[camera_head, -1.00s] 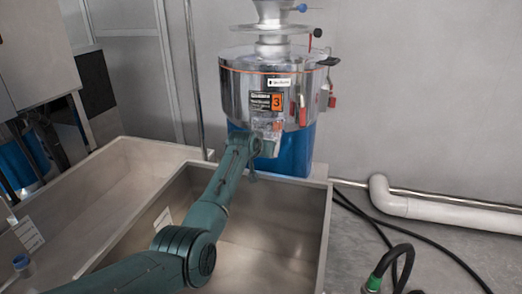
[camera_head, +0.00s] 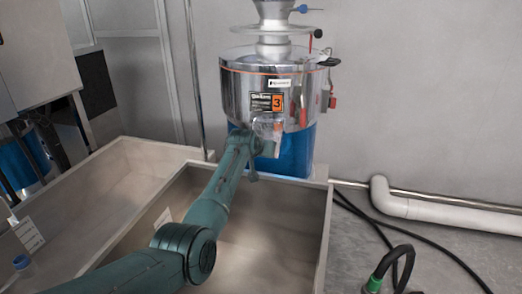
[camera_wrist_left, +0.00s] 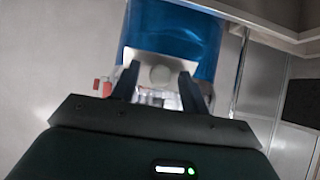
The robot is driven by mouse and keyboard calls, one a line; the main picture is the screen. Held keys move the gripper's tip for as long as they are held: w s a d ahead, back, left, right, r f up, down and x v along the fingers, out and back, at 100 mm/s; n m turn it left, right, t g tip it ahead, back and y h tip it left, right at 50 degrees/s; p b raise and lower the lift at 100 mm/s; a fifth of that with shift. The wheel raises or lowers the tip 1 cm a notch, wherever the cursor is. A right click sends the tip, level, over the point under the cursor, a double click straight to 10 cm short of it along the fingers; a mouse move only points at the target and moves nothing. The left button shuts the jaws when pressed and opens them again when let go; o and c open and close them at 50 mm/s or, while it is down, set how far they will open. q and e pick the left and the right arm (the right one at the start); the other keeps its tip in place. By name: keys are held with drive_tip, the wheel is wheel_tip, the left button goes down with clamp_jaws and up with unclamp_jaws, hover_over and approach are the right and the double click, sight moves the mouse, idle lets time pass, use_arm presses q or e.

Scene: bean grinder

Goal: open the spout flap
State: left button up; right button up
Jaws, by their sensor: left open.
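The grinder is a shiny steel drum (camera_head: 240,92) on a blue base (camera_head: 296,155), with an orange "3" label on its front. Its pale spout (camera_head: 268,127) sticks out low on the front; the flap on it is too small and partly covered to make out apart. My left gripper (camera_head: 266,147) is at the spout, its fingers hardly visible from the head. In the left wrist view, the open fingers (camera_wrist_left: 160,82) stand either side of a pale round part (camera_wrist_left: 160,74) at the spout. Contact cannot be told. My right gripper is not in view.
Beige open bins (camera_head: 325,240) lie below my left arm, in front of the grinder. A thin vertical pole (camera_head: 193,75) stands left of the drum. A white pipe (camera_head: 430,209) and black hoses (camera_head: 388,243) are at the right. The wall behind is bare.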

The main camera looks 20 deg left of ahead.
use_arm(q)
drive_tip(key=shift+s+r, duration=0.1)
drive_tip(key=shift+s, duration=0.05)
drive_tip(key=b+v, duration=0.1)
drive_tip(key=v, duration=1.2)
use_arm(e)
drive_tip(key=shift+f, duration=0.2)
use_arm(q)
drive_tip(key=shift+c, duration=0.3)
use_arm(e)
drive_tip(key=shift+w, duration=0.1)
